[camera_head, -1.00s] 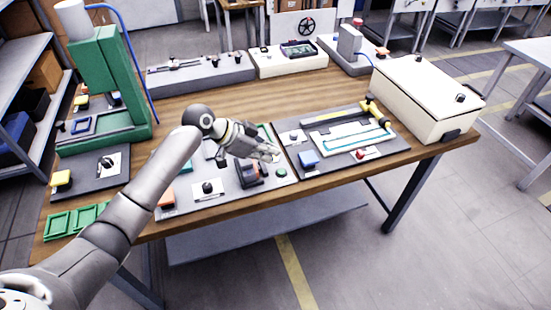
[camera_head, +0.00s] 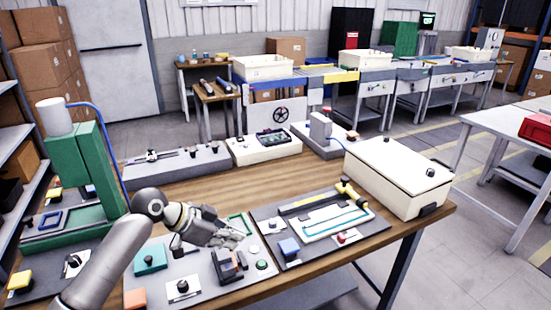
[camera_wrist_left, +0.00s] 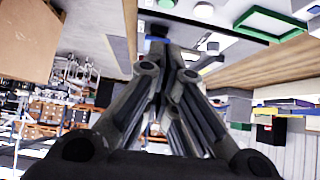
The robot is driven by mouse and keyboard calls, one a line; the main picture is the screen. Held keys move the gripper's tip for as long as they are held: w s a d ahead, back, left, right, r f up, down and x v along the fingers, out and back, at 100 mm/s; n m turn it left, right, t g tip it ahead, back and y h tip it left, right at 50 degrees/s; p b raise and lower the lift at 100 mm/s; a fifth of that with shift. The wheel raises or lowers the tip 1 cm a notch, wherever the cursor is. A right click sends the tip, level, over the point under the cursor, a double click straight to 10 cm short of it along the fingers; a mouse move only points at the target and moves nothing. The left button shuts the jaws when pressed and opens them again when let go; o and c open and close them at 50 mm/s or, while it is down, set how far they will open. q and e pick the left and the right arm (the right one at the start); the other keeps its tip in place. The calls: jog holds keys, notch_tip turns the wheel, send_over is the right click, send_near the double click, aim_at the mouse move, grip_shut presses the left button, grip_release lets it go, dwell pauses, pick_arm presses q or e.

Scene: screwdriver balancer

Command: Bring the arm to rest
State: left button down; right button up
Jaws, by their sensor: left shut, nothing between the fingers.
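My left gripper (camera_head: 232,236) is in the head view, over the grey panel (camera_head: 207,283) at the front of the wooden table. It is shut and empty, held a little above the panel. In the left wrist view its fingers (camera_wrist_left: 165,60) are together with nothing between them. My left arm comes in from the lower left. A dark block device (camera_head: 228,265) sits on the panel just below the gripper. A screwdriver is not clearly recognisable. My right gripper is not in view.
A green press (camera_head: 92,170) stands at the left and a white lidded box (camera_head: 398,175) at the right. A dark panel (camera_head: 318,228) with a yellow-handled tool (camera_head: 352,192) lies right of the gripper. Bare wood (camera_head: 210,190) shows behind the panels.

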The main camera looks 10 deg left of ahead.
pick_arm(q)
jog(key=shift+n+g+y, duration=0.3)
jog(key=shift+n+y, duration=0.2)
jog(key=s+d+f, duration=0.1)
jog(key=s+f, duration=0.1)
jog(key=s+d+f, duration=0.1)
jog(key=s+f, duration=0.1)
jog(key=f, duration=0.1)
jog(key=s+d+f, duration=0.1)
jog(key=s+f, duration=0.1)
jog(key=f, duration=0.1)
jog(key=shift+s, duration=0.3)
jog(key=s+f+n+y, duration=0.2)
jog(key=s+f, duration=0.4)
jog(key=s, duration=0.4)
jog(key=s+a+f+n+y, duration=0.1)
jog(key=s+a+n+y, duration=0.15)
jog(key=s, duration=0.55)
jog(key=s+a+n+y, duration=0.2)
jog(key=s+a+n, duration=0.15)
jog(key=s, duration=0.45)
notch_tip(320, 180, down, 27)
jog(key=s+g, duration=0.2)
jog(key=s+a+f+g, duration=0.1)
jog(key=s+a+f, duration=0.1)
jog(key=s+f, duration=1.3)
jog(key=shift+s+a+f, duration=0.3)
jog(key=shift+s+f, duration=0.05)
jog(key=shift+s, duration=0.35)
